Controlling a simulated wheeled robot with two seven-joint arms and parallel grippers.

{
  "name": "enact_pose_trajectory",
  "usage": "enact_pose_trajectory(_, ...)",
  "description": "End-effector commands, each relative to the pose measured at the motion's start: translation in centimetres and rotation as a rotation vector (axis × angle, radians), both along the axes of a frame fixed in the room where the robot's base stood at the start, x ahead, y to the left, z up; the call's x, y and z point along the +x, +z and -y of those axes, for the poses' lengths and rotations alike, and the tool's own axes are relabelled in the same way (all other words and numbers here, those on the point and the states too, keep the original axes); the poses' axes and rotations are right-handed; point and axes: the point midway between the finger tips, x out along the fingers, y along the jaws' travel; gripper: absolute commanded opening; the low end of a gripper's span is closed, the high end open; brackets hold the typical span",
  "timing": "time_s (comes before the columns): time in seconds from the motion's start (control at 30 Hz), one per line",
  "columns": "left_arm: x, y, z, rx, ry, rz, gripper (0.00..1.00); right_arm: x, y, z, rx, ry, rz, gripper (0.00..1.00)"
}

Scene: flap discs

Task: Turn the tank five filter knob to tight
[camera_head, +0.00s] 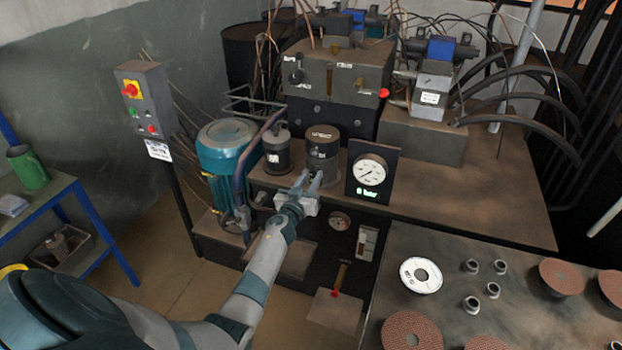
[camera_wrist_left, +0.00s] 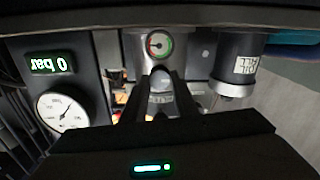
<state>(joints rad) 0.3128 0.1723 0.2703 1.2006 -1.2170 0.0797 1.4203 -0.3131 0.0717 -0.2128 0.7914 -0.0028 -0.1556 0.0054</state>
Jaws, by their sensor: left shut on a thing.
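A dark filter cylinder (camera_head: 322,152) with a pale label stands on the power unit's top in the head view. My left gripper (camera_head: 308,181) reaches up to its front lower side. In the wrist view, which is turned over, the fingers of my left gripper (camera_wrist_left: 161,78) are shut on a small grey part, which I take for the filter knob (camera_wrist_left: 160,86). The fingers hide most of it, and its tight marking cannot be read. A small dial with a red and green band (camera_wrist_left: 158,44) sits just past the fingertips. My right gripper is not in view.
A pressure gauge (camera_head: 370,172) with a green "0 bar" display stands right of the filter. A second dark cylinder (camera_head: 277,153) and a teal motor (camera_head: 226,146) stand left. A bench with discs (camera_head: 421,275) and small fittings is at front right.

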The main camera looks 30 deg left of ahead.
Motion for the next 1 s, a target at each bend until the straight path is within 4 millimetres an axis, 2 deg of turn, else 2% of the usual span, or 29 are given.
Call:
enact_pose_trajectory(0.3,0.0,-0.1,0.0,0.144,0.000,-0.035,0.04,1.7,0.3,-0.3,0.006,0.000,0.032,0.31)
enact_pose_trajectory(0.67,0.0,-0.1,0.1,0.447,-0.001,-0.107,0.04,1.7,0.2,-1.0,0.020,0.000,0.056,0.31)
enact_pose_trajectory(0.77,0.0,-0.2,0.1,0.542,-0.001,-0.130,0.04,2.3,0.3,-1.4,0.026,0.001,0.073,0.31)
enact_pose_trajectory(1.0,0.0,-0.2,0.2,0.763,-0.001,-0.182,0.04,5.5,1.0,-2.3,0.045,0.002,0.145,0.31)
